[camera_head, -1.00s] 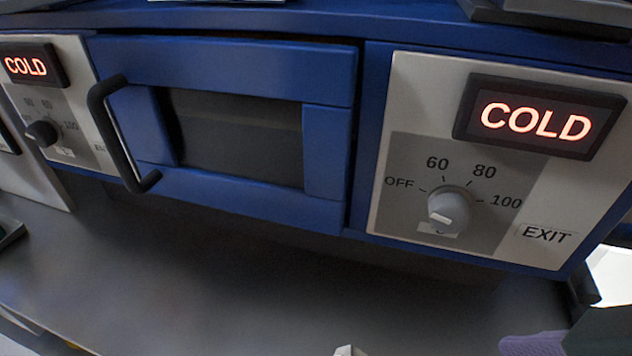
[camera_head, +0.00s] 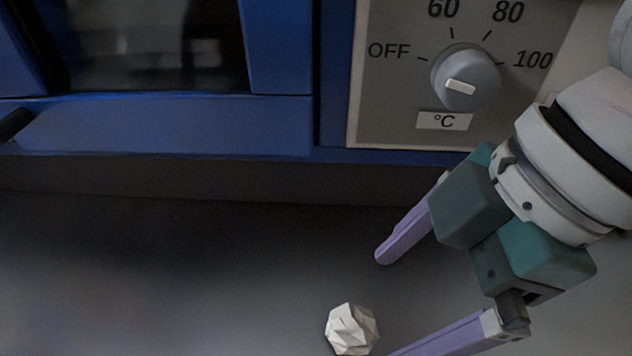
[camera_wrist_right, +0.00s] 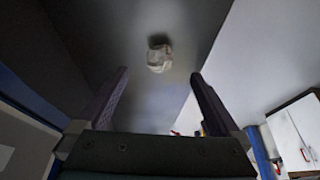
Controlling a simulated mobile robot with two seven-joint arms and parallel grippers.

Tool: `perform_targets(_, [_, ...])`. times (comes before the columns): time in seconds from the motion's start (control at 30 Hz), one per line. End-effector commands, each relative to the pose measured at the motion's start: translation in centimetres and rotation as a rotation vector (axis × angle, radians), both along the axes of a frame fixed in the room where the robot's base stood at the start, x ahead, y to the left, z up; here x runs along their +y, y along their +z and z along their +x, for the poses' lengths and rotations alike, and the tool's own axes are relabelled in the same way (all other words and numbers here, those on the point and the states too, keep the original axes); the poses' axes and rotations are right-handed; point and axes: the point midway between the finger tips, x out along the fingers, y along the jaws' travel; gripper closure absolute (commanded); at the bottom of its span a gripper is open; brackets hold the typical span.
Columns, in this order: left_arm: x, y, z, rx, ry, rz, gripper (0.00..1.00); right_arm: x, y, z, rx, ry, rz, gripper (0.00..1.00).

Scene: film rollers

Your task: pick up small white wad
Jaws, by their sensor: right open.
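The small white wad (camera_head: 352,329) is a faceted, crumpled ball on the dark grey surface, at the bottom of the head view. My right gripper (camera_head: 385,306) comes in from the right with its two purple fingers spread apart and nothing between them. Its fingertips are just to the right of the wad and do not visibly touch it. In the right wrist view the wad (camera_wrist_right: 159,56) lies beyond the fingertips of the open gripper (camera_wrist_right: 160,74), roughly centred between them. My left gripper is not in view.
A blue machine front (camera_head: 200,126) with a dark window stands behind the surface. Its grey panel carries a temperature knob (camera_head: 466,77), close above my right gripper. The grey surface (camera_head: 180,270) left of the wad is clear. White cabinets (camera_wrist_right: 298,132) show in the wrist view.

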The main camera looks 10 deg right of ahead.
Motion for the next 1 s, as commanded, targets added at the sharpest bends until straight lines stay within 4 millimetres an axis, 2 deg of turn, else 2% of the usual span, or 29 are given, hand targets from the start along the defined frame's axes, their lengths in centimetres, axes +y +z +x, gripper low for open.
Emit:
perform_targets(0.03, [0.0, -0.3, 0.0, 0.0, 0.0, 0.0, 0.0, 0.3, -0.8, 0.1, 0.002, 0.0, 0.002, 0.0])
perform_targets(0.27, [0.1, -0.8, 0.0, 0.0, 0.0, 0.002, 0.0, 1.4, -2.8, 0.3, -0.001, 0.0, 0.002, 0.0])
perform_targets(0.5, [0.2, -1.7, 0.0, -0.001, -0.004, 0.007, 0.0, 2.9, -6.0, 0.7, 0.0, 0.001, 0.0, 0.0])
perform_targets(0.8, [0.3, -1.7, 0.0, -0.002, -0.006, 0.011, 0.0, 3.2, -6.4, 0.8, -0.003, 0.001, 0.0, 0.0])
perform_targets(1.0, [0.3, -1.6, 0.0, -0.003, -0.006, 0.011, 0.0, 3.2, -6.4, 0.8, -0.003, 0.001, 0.0, 0.21])
